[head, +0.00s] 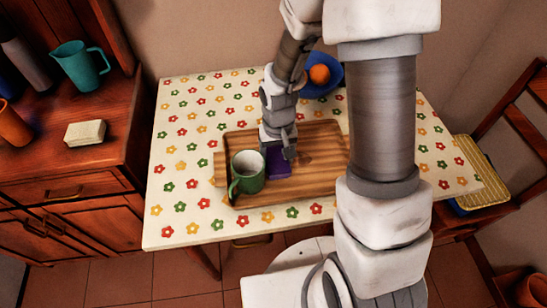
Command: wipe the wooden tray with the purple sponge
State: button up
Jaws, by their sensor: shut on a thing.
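The wooden tray (300,185) lies on a table with a flowered cloth. The purple sponge (278,163) is on the middle of the tray, to the right of a green mug (247,172). My gripper (278,148) points down from above and is shut on the sponge. The sponge's upper part is partly hidden by the fingers. It appears to touch the tray, though the contact edge is hard to see. A dark mark (305,160) shows on the tray to the right of the sponge.
The green mug stands on the tray's left part, close to the sponge. A blue bowl (333,86) with an orange (319,74) stands behind the tray. A cabinet (60,160) at the left holds a teal pitcher (80,66) and a pale block (85,133). A chair (515,135) stands at the right.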

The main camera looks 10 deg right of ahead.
aim_at(296, 165)
jog(key=shift+s+d+f, duration=0.15)
jog(key=shift+d, duration=0.45)
jog(key=shift+s+d+f, duration=0.1)
jog(key=shift+d, duration=1.95)
jog(key=shift+r, duration=0.1)
notch_tip(296, 165, up, 6)
jog(key=p, duration=0.5)
jog(key=shift+w, duration=0.15)
jog(key=shift+a+r, duration=0.1)
jog(key=shift+r, duration=0.1)
notch_tip(296, 165, up, 3)
jog(key=p, duration=0.2)
jog(key=shift+f+p, duration=0.1)
jog(key=shift+p, duration=0.2)
